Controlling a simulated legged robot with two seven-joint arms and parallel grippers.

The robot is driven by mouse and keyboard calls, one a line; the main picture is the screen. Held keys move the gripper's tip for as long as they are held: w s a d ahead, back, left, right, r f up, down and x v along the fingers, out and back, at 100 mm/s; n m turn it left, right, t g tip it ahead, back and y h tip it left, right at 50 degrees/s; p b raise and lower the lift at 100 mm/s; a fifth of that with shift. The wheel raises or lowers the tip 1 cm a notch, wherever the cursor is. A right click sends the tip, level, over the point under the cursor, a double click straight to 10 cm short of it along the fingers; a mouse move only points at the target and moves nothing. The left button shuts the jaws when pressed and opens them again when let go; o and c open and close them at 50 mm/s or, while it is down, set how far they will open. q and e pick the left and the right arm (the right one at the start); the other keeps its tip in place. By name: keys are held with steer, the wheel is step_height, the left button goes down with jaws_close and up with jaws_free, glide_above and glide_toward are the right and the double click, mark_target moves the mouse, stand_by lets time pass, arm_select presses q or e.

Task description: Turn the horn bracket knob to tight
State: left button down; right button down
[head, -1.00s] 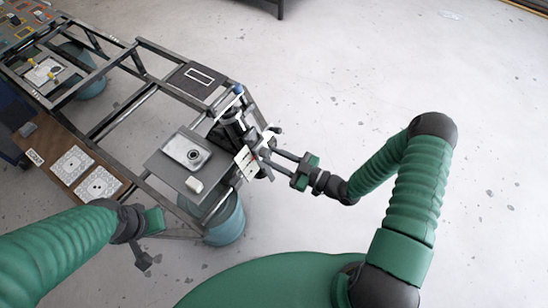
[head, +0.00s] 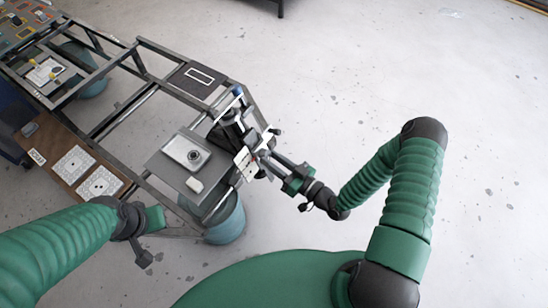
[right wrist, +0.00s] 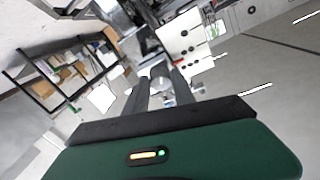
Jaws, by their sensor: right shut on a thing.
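The bracket assembly (head: 233,133), dark with a white marked plate (head: 244,163), is mounted at the near right end of the metal frame. The plate also shows in the right wrist view (right wrist: 188,42). My right gripper (head: 266,157) reaches in from the right, its fingers shut on the knob. In the right wrist view a small grey knob (right wrist: 160,76) shows between the fingertips; its markings cannot be read. The fingers hide much of it in the head view. My left gripper (head: 145,256) hangs at lower left, away from the bracket; its fingers are too unclear to judge.
A grey plate (head: 166,173) bearing a white box-like part (head: 187,152) and a small white block (head: 194,184) sits left of the bracket. A wooden board (head: 62,187) lies further left. The floor at right is clear.

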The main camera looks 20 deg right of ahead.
steer(key=m, duration=0.1)
steer(key=m+h+p, duration=0.1)
steer(key=m, duration=0.1)
steer(key=m+h, duration=0.1)
steer(key=shift+a+r+m+p, duration=0.1)
steer(key=shift+r+m+p, duration=0.2)
steer(key=shift+m, duration=0.1)
steer(key=m+h+p, duration=0.1)
steer(key=m, duration=0.1)
steer(key=m+p, duration=0.1)
steer(key=m, duration=0.1)
steer(key=shift+a+r+h, duration=0.1)
steer(key=shift+r+h, duration=0.05)
steer(key=shift+h, duration=0.25)
steer(key=m+h+p, duration=0.1)
steer(key=m, duration=0.1)
steer(key=m+g+h+p, duration=0.1)
steer(key=m+p, duration=0.1)
steer(key=m, duration=0.1)
steer(key=shift+a+r, duration=0.1)
steer(key=shift+r, duration=0.05)
steer(key=shift+m+g+p, duration=0.4)
steer(key=shift+m+p, duration=0.2)
steer(key=shift+m, duration=0.4)
steer(key=shift+s+f+h, duration=0.1)
steer(key=shift+f+h, duration=0.1)
steer(key=shift+h, duration=0.1)
